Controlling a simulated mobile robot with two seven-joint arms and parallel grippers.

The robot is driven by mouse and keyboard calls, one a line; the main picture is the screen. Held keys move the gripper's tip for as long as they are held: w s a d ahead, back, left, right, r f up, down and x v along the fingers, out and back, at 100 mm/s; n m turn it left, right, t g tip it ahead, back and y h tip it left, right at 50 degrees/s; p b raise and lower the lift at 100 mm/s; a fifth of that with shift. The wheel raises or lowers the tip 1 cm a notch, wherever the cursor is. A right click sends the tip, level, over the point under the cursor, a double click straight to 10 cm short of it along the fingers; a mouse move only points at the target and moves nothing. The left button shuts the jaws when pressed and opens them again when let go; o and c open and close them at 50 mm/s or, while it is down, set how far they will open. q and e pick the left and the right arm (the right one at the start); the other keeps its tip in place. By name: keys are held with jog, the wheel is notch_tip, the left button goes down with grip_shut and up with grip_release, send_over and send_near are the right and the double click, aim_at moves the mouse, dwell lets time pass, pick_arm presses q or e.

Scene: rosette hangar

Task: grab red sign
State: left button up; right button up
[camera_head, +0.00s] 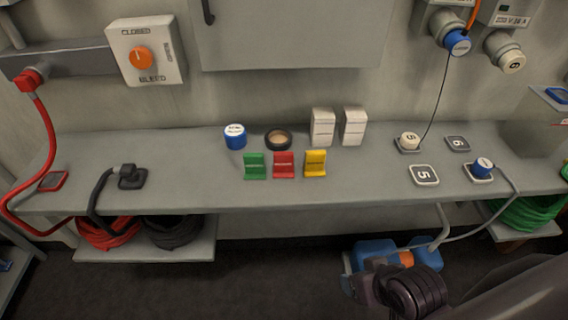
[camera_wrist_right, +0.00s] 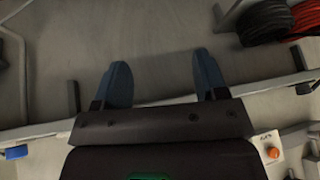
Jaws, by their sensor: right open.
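The red sign (camera_head: 284,165) is a small stand on the grey bench, between a green one (camera_head: 255,166) and a yellow one (camera_head: 316,163). Nothing covers it in the head view. My right gripper (camera_head: 393,252) is low at the right, in front of the bench edge, well apart from the red sign. In the right wrist view its two blue fingers (camera_wrist_right: 162,62) are spread with nothing between them. The red sign cannot be made out in that view. My left gripper is not in view.
A black plug (camera_head: 130,177) is at left; numbered plates (camera_head: 424,175) and a blue connector (camera_head: 482,167) are at right. The bench front before the signs is clear.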

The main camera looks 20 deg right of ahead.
jog(key=w+a+r+m+t+y, duration=0.7)
jog(key=w+a+r+m+t, duration=0.2)
jog(key=w+a+r+m, duration=0.3)
jog(key=w+m+t+h, duration=0.2)
jog(key=w+m+t, duration=0.15)
jog(key=m, duration=0.25)
jog(key=m+g+h, duration=0.1)
jog(key=m+h, duration=1.1)
jog(key=m, duration=0.9)
send_near(283, 158)
jog(key=shift+w+d, duration=0.25)
jog(key=shift+w, duration=0.2)
jog(key=shift+w+d+f, duration=0.1)
jog(key=shift+w, duration=0.25)
jog(key=x, duration=0.4)
jog(key=shift+w+d+p, duration=0.1)
jog(key=shift+w+p, duration=0.15)
jog(key=shift+p, duration=0.05)
jog(key=x, duration=0.4)
jog(key=shift+w, duration=0.15)
jog(key=shift+w+d, duration=0.2)
jog(key=shift+w, duration=0.3)
jog(key=shift+c, duration=0.3)
